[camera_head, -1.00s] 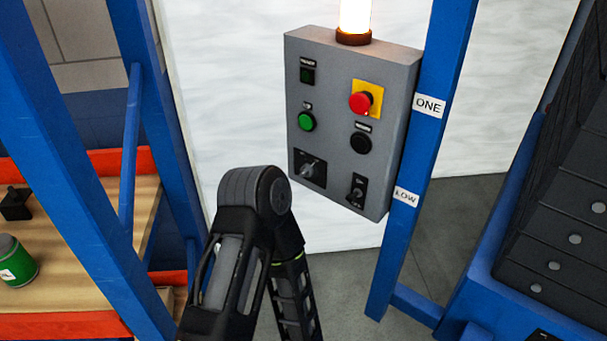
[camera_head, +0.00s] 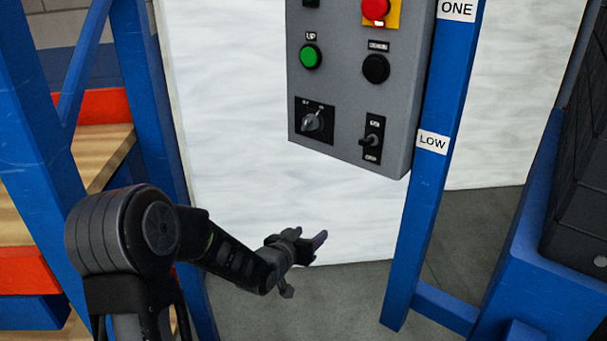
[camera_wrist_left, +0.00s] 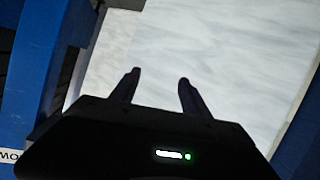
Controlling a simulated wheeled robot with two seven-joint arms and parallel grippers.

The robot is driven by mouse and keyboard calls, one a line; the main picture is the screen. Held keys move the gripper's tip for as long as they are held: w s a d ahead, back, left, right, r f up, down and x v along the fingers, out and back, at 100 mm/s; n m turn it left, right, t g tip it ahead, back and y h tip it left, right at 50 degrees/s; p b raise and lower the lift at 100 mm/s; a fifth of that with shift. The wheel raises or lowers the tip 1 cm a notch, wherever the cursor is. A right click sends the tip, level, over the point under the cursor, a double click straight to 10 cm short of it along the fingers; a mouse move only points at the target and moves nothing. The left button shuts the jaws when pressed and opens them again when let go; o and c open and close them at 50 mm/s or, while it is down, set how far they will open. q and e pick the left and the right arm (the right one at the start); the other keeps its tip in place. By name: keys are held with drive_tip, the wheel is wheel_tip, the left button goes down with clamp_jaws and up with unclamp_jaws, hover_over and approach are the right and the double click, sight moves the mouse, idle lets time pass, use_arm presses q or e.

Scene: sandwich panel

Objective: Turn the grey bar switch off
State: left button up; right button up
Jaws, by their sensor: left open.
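The grey control panel (camera_head: 350,90) hangs at the top centre in the head view. The grey bar switch (camera_head: 312,122) is at its lower left, a turning knob with a grey bar on a black plate; its small lettering is too blurred to read. My left gripper (camera_head: 305,264) is open and empty, below the panel and apart from it. In the left wrist view the two fingers (camera_wrist_left: 158,88) stand apart against a white marbled surface, and no switch shows there. My right gripper is out of view.
A black lever switch (camera_head: 371,141) sits right of the grey bar switch. Above are a green button (camera_head: 311,56), a black button (camera_head: 376,68) and a red button (camera_head: 375,8). A blue post (camera_head: 424,190) borders the panel's right side. Free space lies below the panel.

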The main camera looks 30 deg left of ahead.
use_arm(q)
drive_tip(key=a+r+m+t+b, duration=0.1)
drive_tip(key=a+r+t+b, duration=0.5)
drive_tip(key=r, duration=0.5)
wheel_tip(320, 180, up, 6)
drive_tip(key=a+m+p, duration=0.1)
drive_tip(key=a+p, duration=0.1)
drive_tip(key=m+t+h, duration=0.2)
drive_tip(key=h, duration=0.1)
approach(305, 129)
drive_tip(key=w, duration=0.1)
drive_tip(key=shift+w+r, duration=0.2)
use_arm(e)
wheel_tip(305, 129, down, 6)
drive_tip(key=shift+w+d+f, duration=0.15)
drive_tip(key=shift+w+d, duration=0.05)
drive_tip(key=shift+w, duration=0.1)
use_arm(q)
drive_tip(key=shift+w, duration=0.1)
drive_tip(key=shift+x, duration=3.85)
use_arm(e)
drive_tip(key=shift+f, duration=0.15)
use_arm(q)
drive_tip(key=shift+c, duration=0.3)
clamp_jaws()
